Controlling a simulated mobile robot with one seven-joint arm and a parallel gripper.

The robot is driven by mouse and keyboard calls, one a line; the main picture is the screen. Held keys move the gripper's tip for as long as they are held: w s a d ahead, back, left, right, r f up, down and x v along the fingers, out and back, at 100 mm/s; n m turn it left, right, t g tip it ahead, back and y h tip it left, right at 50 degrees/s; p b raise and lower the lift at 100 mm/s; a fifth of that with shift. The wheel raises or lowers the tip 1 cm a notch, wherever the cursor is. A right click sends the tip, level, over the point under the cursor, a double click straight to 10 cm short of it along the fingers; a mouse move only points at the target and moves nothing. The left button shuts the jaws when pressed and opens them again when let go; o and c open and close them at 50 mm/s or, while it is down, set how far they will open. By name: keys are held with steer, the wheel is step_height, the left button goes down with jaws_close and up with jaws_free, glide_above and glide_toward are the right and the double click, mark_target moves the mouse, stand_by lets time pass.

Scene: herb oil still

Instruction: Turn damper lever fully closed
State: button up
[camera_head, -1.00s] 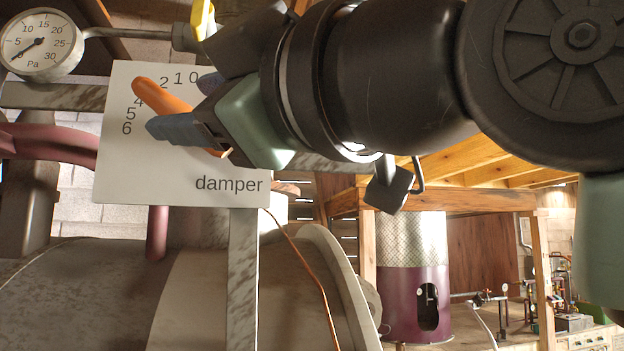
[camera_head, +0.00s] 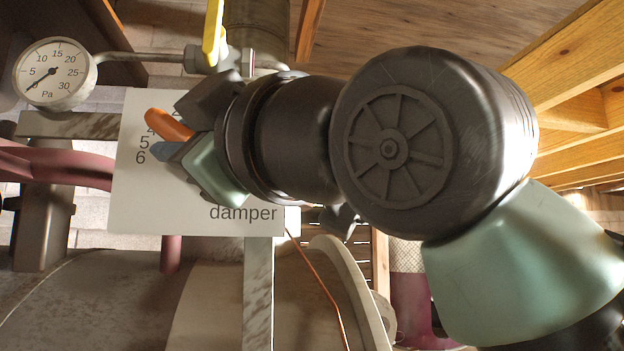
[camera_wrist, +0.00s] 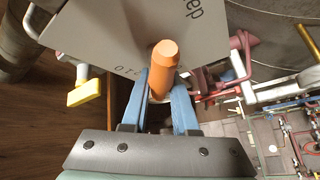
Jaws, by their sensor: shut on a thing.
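The damper lever is an orange bar (camera_head: 169,125) in front of a white plate (camera_head: 245,222) marked "damper" with a number scale. Its tip lies between the 2 and the 4, close to the 4, and covers the scale there. My gripper (camera_head: 172,142) is shut on the lever from the right, one blue-grey finger showing below it. In the wrist view the lever (camera_wrist: 163,68) stands between the two blue fingers (camera_wrist: 160,92), its end sticking out past them. The lever's pivot and the low end of the scale are hidden behind my gripper.
A yellow valve handle (camera_head: 213,32) stands just above my gripper. A round pressure gauge (camera_head: 55,73) on a thin pipe is at the upper left. A dark red pipe (camera_head: 70,168) runs left of the plate. Wooden beams (camera_head: 570,65) are at the right.

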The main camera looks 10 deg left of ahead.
steer(key=shift+f+m+b, duration=0.1)
steer(key=shift+m+b, duration=0.2)
steer(key=shift+b, duration=0.1)
jaws_close()
steer(key=shift+f+m+t+b, duration=0.1)
steer(key=shift+m+t+b, duration=0.7)
steer(key=shift+m+b, duration=0.25)
steer(key=m+t+b, duration=0.3)
steer(key=m, duration=0.1)
steer(key=shift+d+m, duration=0.15)
steer(key=shift+m, duration=0.2)
steer(key=m+t+h+b, duration=0.1)
steer(key=m, duration=0.2)
steer(key=m+t+h+b, duration=0.1)
steer(key=m+t+h, duration=0.1)
steer(key=m, duration=0.1)
steer(key=m+t+h+b, duration=0.1)
steer(key=m+t+h, duration=0.1)
steer(key=shift+w+d+r+m, duration=0.15)
steer(key=shift+d+r+m, duration=0.15)
steer(key=shift+r+m, duration=0.1)
steer(key=shift+d+m+t+h, duration=0.1)
steer(key=shift+m+t+h, duration=0.3)
steer(key=shift+m+t, duration=0.1)
steer(key=o, duration=0.9)
jaws_free()
